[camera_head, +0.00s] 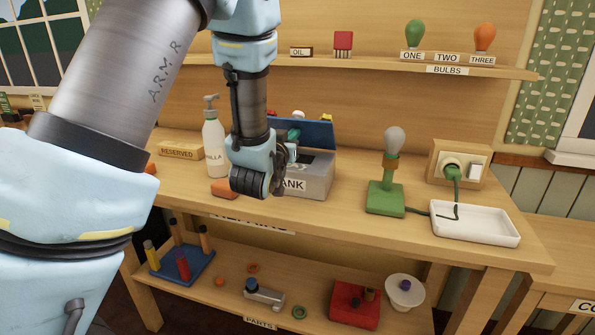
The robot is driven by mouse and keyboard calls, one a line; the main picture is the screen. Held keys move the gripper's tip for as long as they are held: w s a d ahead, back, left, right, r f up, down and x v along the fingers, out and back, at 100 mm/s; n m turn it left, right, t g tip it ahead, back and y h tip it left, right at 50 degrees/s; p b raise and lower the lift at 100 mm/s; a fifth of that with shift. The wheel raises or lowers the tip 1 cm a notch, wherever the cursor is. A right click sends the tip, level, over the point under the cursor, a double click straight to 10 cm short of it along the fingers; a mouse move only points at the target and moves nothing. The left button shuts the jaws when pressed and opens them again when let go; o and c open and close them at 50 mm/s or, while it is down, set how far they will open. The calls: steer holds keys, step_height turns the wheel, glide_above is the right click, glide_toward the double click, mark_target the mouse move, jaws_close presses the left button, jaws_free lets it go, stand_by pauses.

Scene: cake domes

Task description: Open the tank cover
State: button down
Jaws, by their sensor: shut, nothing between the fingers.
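The tank (318,182) is a grey box on the workbench, with a label whose visible letters read "ANK". Its blue cover (318,133) stands tilted up at the back of the box, and part of the grey top shows below it. My gripper (284,172) is shut and empty, in front of the tank's left side. It hides the left part of the tank and cover. I cannot tell whether it touches either.
A white pump bottle (214,145) and a RESERVED block (180,150) stand left of the tank. A green lamp base with bulb (385,198) and a white tray (476,226) stand right. A shelf (380,68) with bulbs runs above. Parts lie on the lower shelf (222,295).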

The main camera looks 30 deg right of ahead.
mark_target(302, 137)
steer(key=shift+b+x, duration=0.65)
steer(key=shift+x, duration=3.2)
steer(key=shift+b+v, duration=0.9)
steer(key=shift+v, duration=2.1)
